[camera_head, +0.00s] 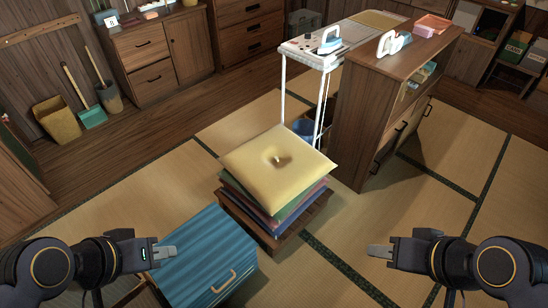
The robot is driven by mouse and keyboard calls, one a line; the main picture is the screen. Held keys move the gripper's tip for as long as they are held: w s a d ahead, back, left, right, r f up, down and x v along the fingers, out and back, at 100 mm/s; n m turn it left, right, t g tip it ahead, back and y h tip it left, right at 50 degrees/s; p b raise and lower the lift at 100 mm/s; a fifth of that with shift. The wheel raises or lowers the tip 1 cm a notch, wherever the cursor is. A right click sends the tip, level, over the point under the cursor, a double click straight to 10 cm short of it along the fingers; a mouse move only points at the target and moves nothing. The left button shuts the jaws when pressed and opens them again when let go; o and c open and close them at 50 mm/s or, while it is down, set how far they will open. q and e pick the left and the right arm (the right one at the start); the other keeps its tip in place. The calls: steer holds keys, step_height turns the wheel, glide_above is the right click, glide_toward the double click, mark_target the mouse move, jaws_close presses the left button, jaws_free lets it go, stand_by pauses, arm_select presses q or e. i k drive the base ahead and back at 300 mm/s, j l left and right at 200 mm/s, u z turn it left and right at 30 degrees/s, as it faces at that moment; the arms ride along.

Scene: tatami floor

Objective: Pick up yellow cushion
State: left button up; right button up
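The yellow cushion (276,163) lies on top of a stack of cushions near the middle of the head view. It is square with a dimple at its centre. Below it are green, red and blue cushions (257,203) on a low wooden stand (277,244). My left gripper (162,253) is at lower left, over the blue striped box and apart from the cushion. My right gripper (380,251) is at lower right, over the tatami and also apart from it. Both are seen side-on, so I cannot tell the gap between their fingers. I see nothing held in either.
A blue striped box (205,262) with a handle stands at the front left. A wooden cabinet (358,110) stands behind the stack to the right, beside a white-legged table (310,52) with an iron (329,40). Tatami to the right (425,215) is clear.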

mark_target(275, 166)
steer(key=i+l+u, duration=0.15)
steer(key=u, duration=1.05)
steer(key=i+l+u, duration=0.1)
steer(key=l+u, duration=0.3)
steer(key=l, duration=0.2)
steer(key=l+u, duration=0.45)
steer(key=l, duration=1)
